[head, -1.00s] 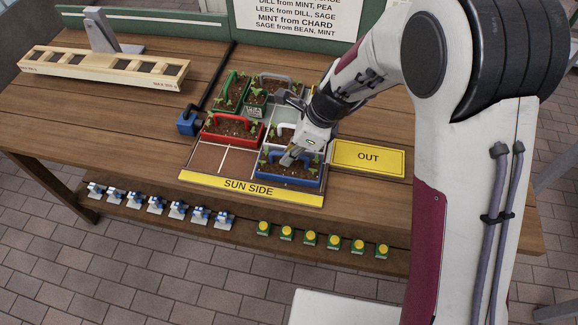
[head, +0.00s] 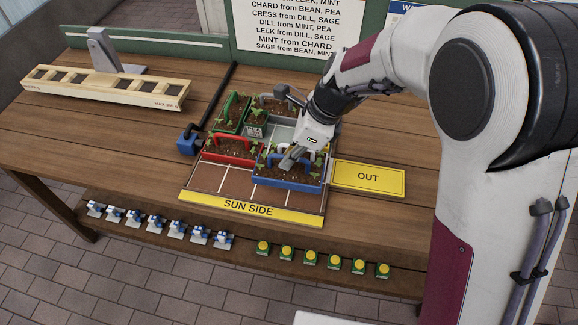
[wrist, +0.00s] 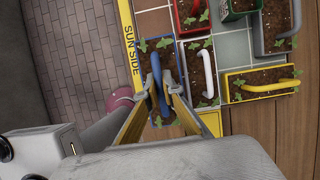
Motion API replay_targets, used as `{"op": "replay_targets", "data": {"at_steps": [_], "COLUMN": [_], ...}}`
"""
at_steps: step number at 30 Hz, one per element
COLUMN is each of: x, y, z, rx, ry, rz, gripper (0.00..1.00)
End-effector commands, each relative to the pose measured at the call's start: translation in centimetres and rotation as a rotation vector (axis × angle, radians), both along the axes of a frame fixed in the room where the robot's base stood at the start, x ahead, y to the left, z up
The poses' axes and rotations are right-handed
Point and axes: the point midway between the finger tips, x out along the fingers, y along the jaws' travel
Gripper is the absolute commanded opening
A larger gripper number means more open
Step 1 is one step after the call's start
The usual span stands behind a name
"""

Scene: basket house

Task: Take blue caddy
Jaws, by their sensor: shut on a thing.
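My gripper (head: 291,158) is shut on the handle of the blue caddy (head: 288,184), which holds soil and green seedlings. In the head view the caddy appears raised above the front right of the gridded tray, with bare cells showing in front of it. In the wrist view the fingers (wrist: 162,90) close around the blue handle (wrist: 155,68), and the fingers cover part of the caddy. The yellow SUN SIDE strip (head: 248,208) runs along the tray's front edge.
A red caddy (head: 228,157) stands left of the blue one. White-handled (wrist: 208,80), yellow (wrist: 262,82) and grey (wrist: 275,30) caddies stand close by in the wrist view. A yellow OUT plate (head: 368,177) lies clear to the right. A wooden rack (head: 110,86) is at the left.

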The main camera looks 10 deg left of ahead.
Motion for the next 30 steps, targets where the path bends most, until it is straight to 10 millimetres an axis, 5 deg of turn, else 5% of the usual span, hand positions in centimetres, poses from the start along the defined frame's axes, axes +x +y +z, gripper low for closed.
{"op": "replay_targets", "data": {"at_steps": [9, 30], "x": [0.0, 0.0], "y": [0.0, 0.0], "z": [3.1, 3.3], "rx": [0.0, 0.0], "ry": [-0.002, 0.0], "rz": [-0.001, 0.0], "gripper": [0.0, 0.0]}}
